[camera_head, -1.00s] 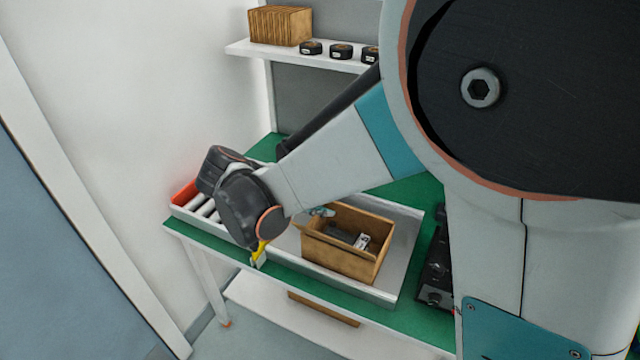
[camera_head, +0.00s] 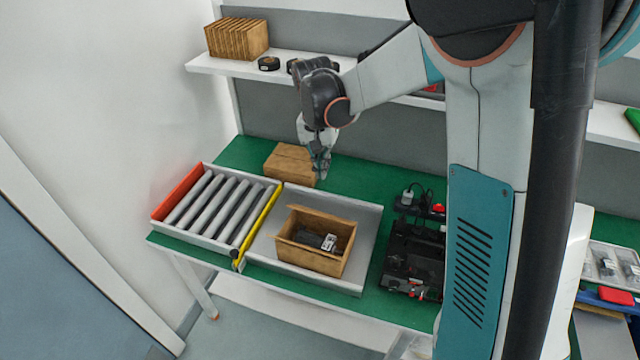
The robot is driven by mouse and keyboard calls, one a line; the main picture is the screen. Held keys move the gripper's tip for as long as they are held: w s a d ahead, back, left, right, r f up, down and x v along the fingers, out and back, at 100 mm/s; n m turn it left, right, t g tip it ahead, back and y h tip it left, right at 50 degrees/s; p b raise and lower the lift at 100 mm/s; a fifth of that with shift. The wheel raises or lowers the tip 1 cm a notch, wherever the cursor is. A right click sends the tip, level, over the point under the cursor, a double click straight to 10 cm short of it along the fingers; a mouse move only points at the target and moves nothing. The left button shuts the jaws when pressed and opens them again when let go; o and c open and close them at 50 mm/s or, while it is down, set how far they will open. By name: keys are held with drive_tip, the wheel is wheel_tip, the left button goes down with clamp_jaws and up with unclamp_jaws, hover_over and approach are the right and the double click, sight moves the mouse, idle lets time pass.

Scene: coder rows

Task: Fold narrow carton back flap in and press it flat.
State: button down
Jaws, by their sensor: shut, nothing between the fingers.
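The open narrow carton (camera_head: 308,263) is a brown cardboard box on the grey metal plate of the green bench. A dark item (camera_head: 308,237) and a small white item (camera_head: 329,242) lie inside it.
A roller conveyor (camera_head: 215,205) with an orange end and a yellow strip lies left of the carton. Black equipment (camera_head: 414,255) stands to the right. A shelf (camera_head: 230,62) above holds folded cardboard (camera_head: 237,39) and black tape rolls (camera_head: 268,63). The plate around the carton is bare.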

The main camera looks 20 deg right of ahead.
drive_tip(key=r+m, duration=0.1)
drive_tip(key=b, duration=0.3)
hover_over(321, 213)
drive_tip(key=shift+y, duration=0.3)
wheel_tip(321, 213, down, 12)
drive_tip(key=shift+d+f, duration=0.1)
drive_tip(key=shift+f, duration=0.05)
drive_tip(key=shift+s+f, duration=0.15)
drive_tip(key=shift+f, duration=0.2)
drive_tip(key=shift+a, duration=0.2)
drive_tip(key=shift+s+a+t, duration=0.15)
drive_tip(key=shift+s+t, duration=0.1)
drive_tip(key=shift+t, duration=0.15)
